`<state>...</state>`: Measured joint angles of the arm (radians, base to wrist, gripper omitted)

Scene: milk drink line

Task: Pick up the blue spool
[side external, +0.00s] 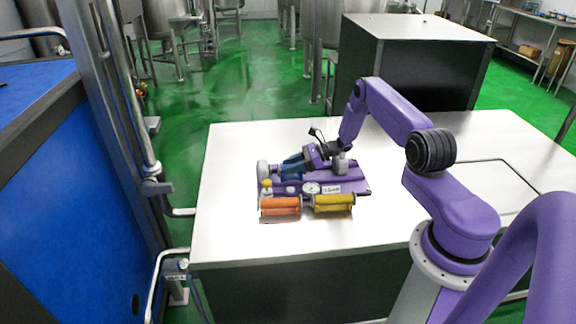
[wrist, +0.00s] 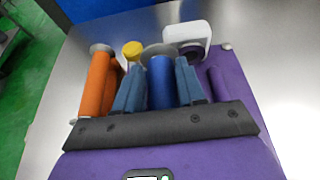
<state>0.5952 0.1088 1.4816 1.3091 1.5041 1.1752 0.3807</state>
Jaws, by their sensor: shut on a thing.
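The blue spool (wrist: 161,82) stands out in the wrist view between the two slate-blue fingers of my gripper (wrist: 159,84), one finger on each side. My gripper is shut on it. In the side external view, my gripper (side external: 293,166) is low over the back left part of a purple rack (side external: 345,187), its fingers hiding most of the spool there. Whether the spool still touches the rack cannot be told.
An orange spool (side external: 280,206) and a yellow spool (side external: 333,202) lie at the rack's front. A round gauge (side external: 312,188) sits between them, and a yellow knob (side external: 267,184) is at the left. The white table (side external: 235,235) is clear around the rack.

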